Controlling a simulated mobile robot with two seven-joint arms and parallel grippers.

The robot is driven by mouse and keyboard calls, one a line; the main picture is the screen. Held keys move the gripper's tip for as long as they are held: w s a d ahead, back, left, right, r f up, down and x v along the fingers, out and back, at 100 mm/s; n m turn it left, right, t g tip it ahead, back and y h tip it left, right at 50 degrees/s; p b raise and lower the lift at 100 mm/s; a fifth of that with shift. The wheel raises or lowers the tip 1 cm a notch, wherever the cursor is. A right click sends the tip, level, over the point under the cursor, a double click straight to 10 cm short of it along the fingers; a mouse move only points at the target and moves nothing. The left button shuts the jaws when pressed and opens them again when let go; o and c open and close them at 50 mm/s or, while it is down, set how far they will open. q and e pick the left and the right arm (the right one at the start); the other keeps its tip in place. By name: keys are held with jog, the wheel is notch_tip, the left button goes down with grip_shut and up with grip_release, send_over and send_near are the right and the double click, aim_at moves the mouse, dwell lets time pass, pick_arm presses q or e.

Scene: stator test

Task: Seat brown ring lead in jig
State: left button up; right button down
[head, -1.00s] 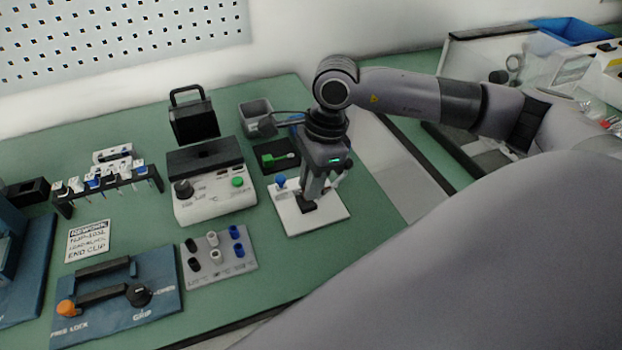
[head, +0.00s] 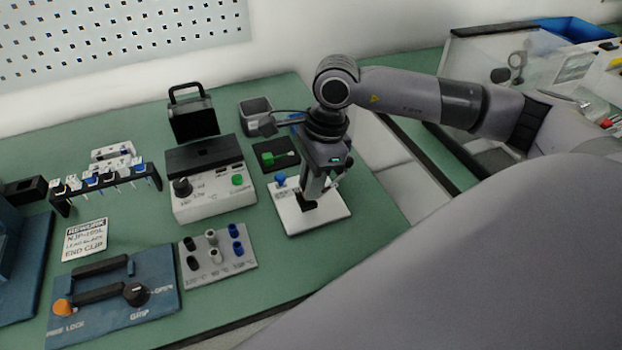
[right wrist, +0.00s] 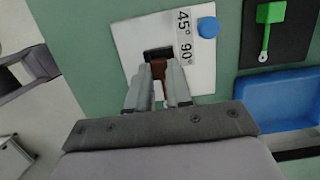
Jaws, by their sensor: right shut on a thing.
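The jig is a white plate (head: 325,219) with a small black block (right wrist: 158,53), a blue knob (right wrist: 208,27) and "45° 90°" markings. My right gripper (head: 310,200) points down over the plate, its fingertips at the black block. In the right wrist view the gripper (right wrist: 159,78) is shut on a brown piece (right wrist: 158,68), which I take as the brown ring lead. The piece meets the black block's near edge; whether it is fully seated I cannot tell. Its ring end is hidden. My left gripper is not in view.
A black mat with a green-handled tool (head: 272,157) lies behind the plate, near a grey bin (head: 256,110). A white control box (head: 212,192) and a grey plate of coloured posts (head: 218,262) stand to the left. A blue tray (right wrist: 275,98) shows in the wrist view.

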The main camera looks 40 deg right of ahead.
jog(key=shift+f, duration=0.25)
dwell(0.3)
jog(key=shift+b, duration=0.4)
jog(key=shift+f, duration=0.1)
jog(key=shift+f+b, duration=0.1)
jog(key=shift+b, duration=0.3)
jog(key=c, duration=0.9)
grip_release()
jog(key=shift+c, duration=0.2)
jog(key=r, duration=0.3)
jog(key=d+r, duration=0.1)
jog(key=r, duration=0.2)
jog(key=shift+s+d+r, duration=0.15)
jog(key=shift+r, duration=0.4)
